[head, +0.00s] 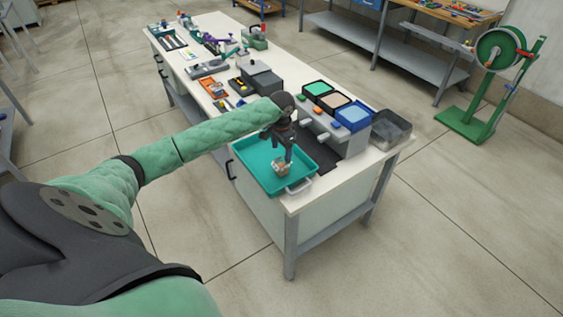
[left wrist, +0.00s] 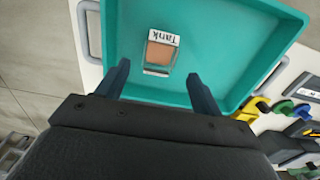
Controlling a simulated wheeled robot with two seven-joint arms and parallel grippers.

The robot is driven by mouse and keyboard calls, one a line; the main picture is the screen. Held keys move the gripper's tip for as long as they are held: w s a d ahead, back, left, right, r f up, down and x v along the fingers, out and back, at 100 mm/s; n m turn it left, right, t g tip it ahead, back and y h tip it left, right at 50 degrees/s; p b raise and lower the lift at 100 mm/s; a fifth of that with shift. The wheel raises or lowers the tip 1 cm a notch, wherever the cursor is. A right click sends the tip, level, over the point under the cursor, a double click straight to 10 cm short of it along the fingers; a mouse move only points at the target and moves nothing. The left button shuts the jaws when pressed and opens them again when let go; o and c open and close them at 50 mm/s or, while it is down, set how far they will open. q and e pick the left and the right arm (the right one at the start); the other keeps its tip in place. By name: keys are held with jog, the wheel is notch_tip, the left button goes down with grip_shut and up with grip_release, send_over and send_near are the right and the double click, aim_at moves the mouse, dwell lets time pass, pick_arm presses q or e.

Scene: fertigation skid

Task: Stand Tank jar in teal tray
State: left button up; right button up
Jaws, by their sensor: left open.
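The Tank jar (left wrist: 161,52) stands inside the teal tray (left wrist: 233,20); its white label reading "Tank" shows in the left wrist view. In the head view the small clear jar with brownish contents (head: 281,170) is in the teal tray (head: 256,167) at the table's near corner. My left gripper (head: 287,158) points down over the tray, just above the jar. In the left wrist view the left gripper (left wrist: 157,80) has its fingers apart, with the jar beyond the fingertips and not touched by them. My right gripper is not in view.
The tray has a pale handle (head: 299,187) at its near side. A grey stand with green, tan and blue bins (head: 352,116) is right of the tray. A clear dark bin (head: 391,129) sits at the table's right end. Orange trays (head: 213,87) and tools lie farther back.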

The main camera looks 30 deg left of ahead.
pick_arm(q)
notch_tip(320, 180, up, 3)
jog(key=shift+r+b, duration=0.1)
jog(key=shift+b, duration=0.2)
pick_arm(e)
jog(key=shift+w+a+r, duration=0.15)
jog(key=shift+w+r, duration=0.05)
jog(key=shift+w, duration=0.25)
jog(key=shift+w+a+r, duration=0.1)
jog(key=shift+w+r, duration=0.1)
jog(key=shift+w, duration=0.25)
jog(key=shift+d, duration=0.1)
